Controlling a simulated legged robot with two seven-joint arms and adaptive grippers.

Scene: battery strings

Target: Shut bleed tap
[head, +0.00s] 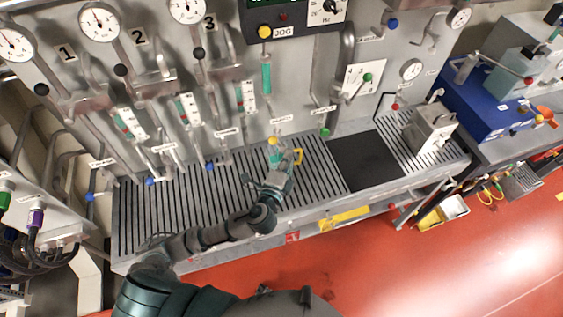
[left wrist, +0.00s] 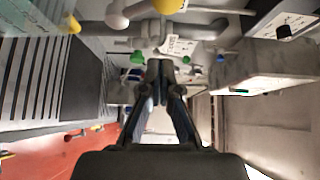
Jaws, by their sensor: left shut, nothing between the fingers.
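The wall panel carries several small taps with coloured knobs; their labels are too small to read, so I cannot tell which is the bleed tap. A yellow knob (head: 273,141) sits low on the panel, just beyond my left gripper (head: 281,165). My right gripper is not in view.
A slatted bench (head: 200,205) runs below the panel, with a dark plate (head: 366,160) and a grey box (head: 431,128) to the right. Blue knobs (head: 151,181) and pipes stick out at left. The red floor in front is largely open.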

